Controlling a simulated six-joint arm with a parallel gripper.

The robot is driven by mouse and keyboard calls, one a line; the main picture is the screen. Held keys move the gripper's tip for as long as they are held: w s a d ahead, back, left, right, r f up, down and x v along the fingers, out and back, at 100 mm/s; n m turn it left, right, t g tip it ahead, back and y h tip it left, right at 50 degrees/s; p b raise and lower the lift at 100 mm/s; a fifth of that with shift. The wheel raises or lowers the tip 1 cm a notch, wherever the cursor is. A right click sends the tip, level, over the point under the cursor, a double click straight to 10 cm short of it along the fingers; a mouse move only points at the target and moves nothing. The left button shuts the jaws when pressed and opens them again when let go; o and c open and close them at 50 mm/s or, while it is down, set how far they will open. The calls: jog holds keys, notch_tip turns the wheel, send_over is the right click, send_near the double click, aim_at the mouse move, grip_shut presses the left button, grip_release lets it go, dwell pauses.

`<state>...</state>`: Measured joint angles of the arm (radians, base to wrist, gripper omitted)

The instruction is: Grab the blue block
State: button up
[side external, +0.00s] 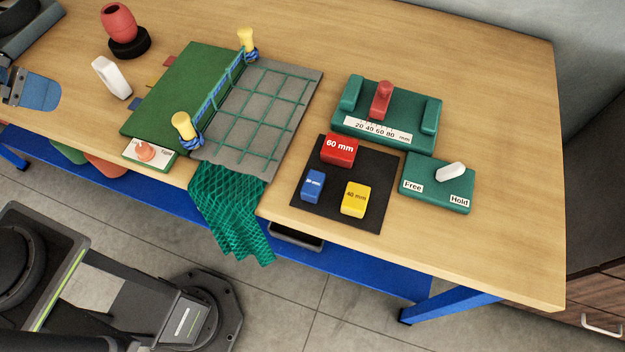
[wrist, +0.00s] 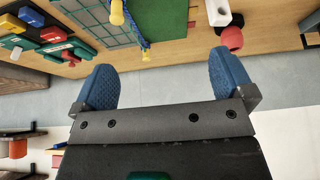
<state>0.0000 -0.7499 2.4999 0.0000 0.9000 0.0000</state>
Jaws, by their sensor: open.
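The small blue block (side external: 312,185) sits on the left of a black mat (side external: 361,219), with a white label on its top. The red 60 mm block (side external: 340,149) is behind it and the yellow 40 mm block (side external: 355,199) is to its right. In the wrist view the blue block (wrist: 31,16) shows small at the upper left. My gripper (wrist: 165,72) is open, its two blue fingers wide apart with nothing between them. In the side view my gripper (side external: 36,92) is partly cut off at the far left, well away from the blue block.
A net panel (side external: 262,112) with yellow-topped posts (side external: 183,125) stands between my gripper and the mat. Green net (side external: 228,210) hangs over the front edge. A slider gauge (side external: 387,112) and a Free/Hold switch box (side external: 437,183) flank the mat. The table's right side is clear.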

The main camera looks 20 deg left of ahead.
dwell(0.4)
jog(key=c, duration=0.3)
jog(key=m+g, duration=0.6)
jog(key=m, duration=1.2)
send_over(314, 182)
notch_tip(314, 182, down, 9)
jog(key=f, duration=0.8)
jog(key=shift+s+d+f, duration=0.1)
jog(key=shift+d, duration=0.25)
jog(key=shift+a+f, duration=0.15)
jog(key=shift+f, duration=1.35)
jog(key=shift+a+f, duration=0.15)
jog(key=shift+f, duration=1.35)
